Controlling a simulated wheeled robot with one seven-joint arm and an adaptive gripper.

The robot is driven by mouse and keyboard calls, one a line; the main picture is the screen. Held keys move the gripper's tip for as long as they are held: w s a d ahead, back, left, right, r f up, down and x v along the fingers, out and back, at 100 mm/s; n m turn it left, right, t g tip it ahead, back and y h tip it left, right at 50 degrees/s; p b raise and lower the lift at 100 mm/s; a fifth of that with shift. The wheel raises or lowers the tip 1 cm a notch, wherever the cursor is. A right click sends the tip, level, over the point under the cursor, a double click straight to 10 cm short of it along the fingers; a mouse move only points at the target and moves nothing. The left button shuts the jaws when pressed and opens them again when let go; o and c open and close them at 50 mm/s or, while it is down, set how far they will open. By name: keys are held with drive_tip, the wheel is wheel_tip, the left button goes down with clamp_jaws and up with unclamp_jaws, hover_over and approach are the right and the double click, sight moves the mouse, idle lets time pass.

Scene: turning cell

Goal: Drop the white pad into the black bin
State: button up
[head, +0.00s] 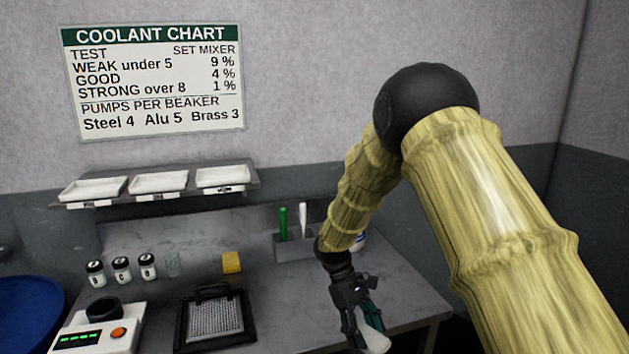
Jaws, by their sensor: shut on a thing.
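My gripper (368,333) hangs over the front right of the grey bench, fingers pointing down. It is shut on a white pad (377,342), which shows as a small pale piece between and below the fingertips. The fingers and the bottom edge of the picture hide part of the pad. I see no black bin that I can make out in this view.
A grey bench (283,312) holds a black-framed mesh tray (216,318), a yellow block (231,262), several small jars (121,269) and a white device with a green display (97,331). A blue round container (28,312) stands left. Three white trays (158,183) sit on a shelf.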

drive_tip(key=s+a+m+g+y+b, duration=0.1)
drive_tip(key=s+a+m+y, duration=0.3)
drive_tip(key=s+m, duration=0.3)
drive_tip(key=shift+s+a+f+m+g+y+b, duration=0.15)
drive_tip(key=shift+a+f+m+g+y+b, duration=0.2)
drive_tip(key=shift+a+m, duration=0.45)
drive_tip(key=shift+d, duration=0.1)
